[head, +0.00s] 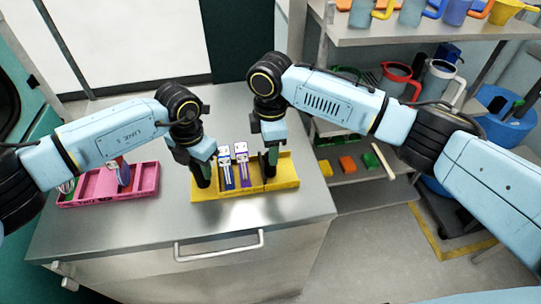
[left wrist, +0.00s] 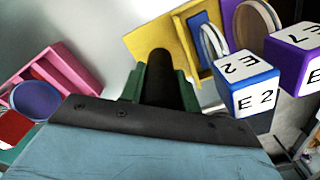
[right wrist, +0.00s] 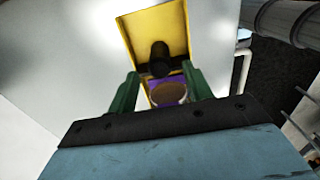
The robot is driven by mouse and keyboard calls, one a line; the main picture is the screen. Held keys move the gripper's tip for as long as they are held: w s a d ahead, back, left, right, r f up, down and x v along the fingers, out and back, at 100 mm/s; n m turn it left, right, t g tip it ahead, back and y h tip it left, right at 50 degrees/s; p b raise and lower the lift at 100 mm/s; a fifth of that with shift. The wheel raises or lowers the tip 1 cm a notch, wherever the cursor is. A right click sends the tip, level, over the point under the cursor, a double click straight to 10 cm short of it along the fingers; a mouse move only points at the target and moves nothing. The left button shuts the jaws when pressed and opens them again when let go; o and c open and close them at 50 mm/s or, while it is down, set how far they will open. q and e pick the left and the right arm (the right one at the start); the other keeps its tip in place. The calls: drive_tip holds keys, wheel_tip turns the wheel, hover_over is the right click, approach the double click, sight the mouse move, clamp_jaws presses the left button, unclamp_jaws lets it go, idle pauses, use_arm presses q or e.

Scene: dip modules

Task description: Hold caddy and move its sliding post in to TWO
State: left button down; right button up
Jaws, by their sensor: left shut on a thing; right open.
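The yellow caddy (head: 285,180) lies on the steel counter. My left gripper (head: 202,172) is at its left end, shut on a dark upright post (left wrist: 160,75). A second dark post (right wrist: 160,58) stands in the caddy's right part. My right gripper (head: 270,158) is over it, with open green fingers (right wrist: 163,90) on either side, apart from it. Between the posts stand a blue module (head: 226,172) and a purple module (head: 243,172) with white lettered tops. The blue top (left wrist: 248,85) reads E2. Any marks on the caddy are hidden or too small to read.
A pink tray (head: 148,178) with several compartments and a few items lies left on the counter. A drawer handle (head: 219,246) is on the counter front. Right of it are shelves (head: 350,38) with mugs and coloured blocks (head: 347,163). The front counter strip is clear.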

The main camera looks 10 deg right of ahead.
drive_tip(key=shift+f, duration=2.1)
drive_tip(key=shift+c, duration=0.4)
clamp_jaws()
